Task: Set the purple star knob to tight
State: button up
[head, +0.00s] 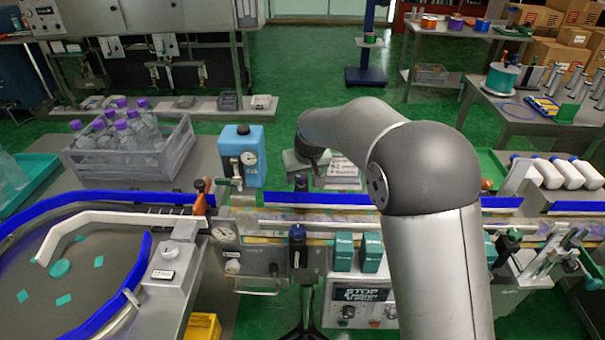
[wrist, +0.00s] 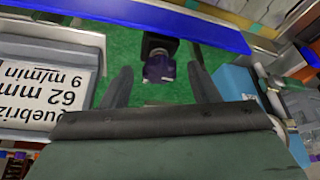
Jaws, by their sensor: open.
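A dark purple knob (wrist: 158,68) on a black mount shows in the wrist view, just below the blue rail. Its lobes and any tight mark are too small to read. My gripper (wrist: 160,62) is open, one finger on either side of the knob in the picture, with gaps on both sides. I cannot tell how deep the fingers reach. In the head view a small dark knob (head: 301,183) stands at the far side of the conveyor, just under my gripper (head: 306,169); it appears to be the same one. My fingers are mostly hidden there by the wrist.
A second dark knob (head: 297,233) stands on the near side of the conveyor. A printed sheet (wrist: 50,93) lies close by at the wrist view's left. The blue guide rail (head: 330,199) runs close by.

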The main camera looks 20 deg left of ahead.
jog(key=shift+c, duration=0.3)
jog(key=c, duration=0.9)
jog(key=m, duration=0.1)
jog(key=m+h, duration=0.1)
jog(key=m, duration=0.2)
jog(key=shift+s+a+t+h+b, duration=0.1)
jog(key=shift+a+t+h+b, duration=0.15)
jog(key=shift+t+h+b, duration=0.1)
jog(key=m+h, duration=0.1)
jog(key=m, duration=0.1)
jog(key=m+h, duration=0.1)
jog(key=m, duration=0.2)
jog(key=shift+a, duration=0.15)
jog(key=m, duration=0.2)
jog(key=m+h, duration=0.1)
jog(key=m, duration=0.1)
jog(key=shift+a+h+p, duration=0.1)
jog(key=shift+h+p, duration=0.15)
jog(key=shift+p, duration=0.15)
jog(key=shift+a+m+g+h+p, duration=0.1)
jog(key=shift+m+g+h+p, duration=0.55)
jog(key=shift+m, duration=1.25)
